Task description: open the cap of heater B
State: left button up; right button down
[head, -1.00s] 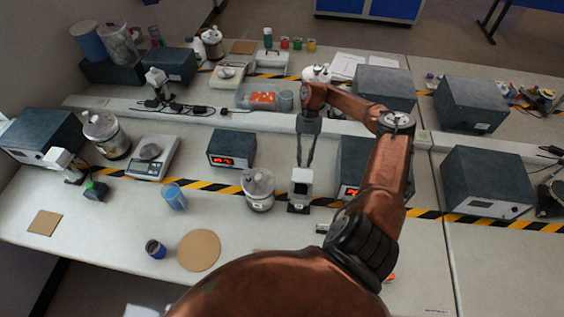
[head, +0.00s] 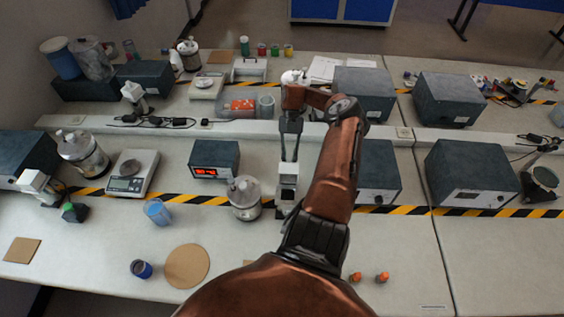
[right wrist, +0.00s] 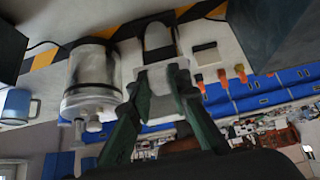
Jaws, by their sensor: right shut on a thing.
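A small white heater unit (head: 286,193) stands on the near bench, just right of a lidded metal canister. I cannot read a letter on it. My right gripper (head: 288,160) points down at its top, fingers shut on the white cap (head: 288,172). In the right wrist view, the right gripper (right wrist: 162,104) has its two dark green fingers on either side of the pale cap (right wrist: 160,76). How far the cap is raised from the body I cannot tell. My left gripper is not in view.
The lidded canister (head: 244,201) stands close on the left; it also shows in the wrist view (right wrist: 90,78). A dark box (head: 378,172) stands to the right, partly behind my arm. Two orange-topped items (head: 382,277) lie near the front.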

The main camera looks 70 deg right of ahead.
jog(key=shift+d+f, duration=0.15)
jog(key=shift+f, duration=0.3)
jog(key=c, duration=1.8)
grip_release()
jog(key=shift+r, duration=0.1)
jog(key=v, duration=1.2)
jog(key=shift+w, duration=0.1)
jog(key=shift+c, duration=0.4)
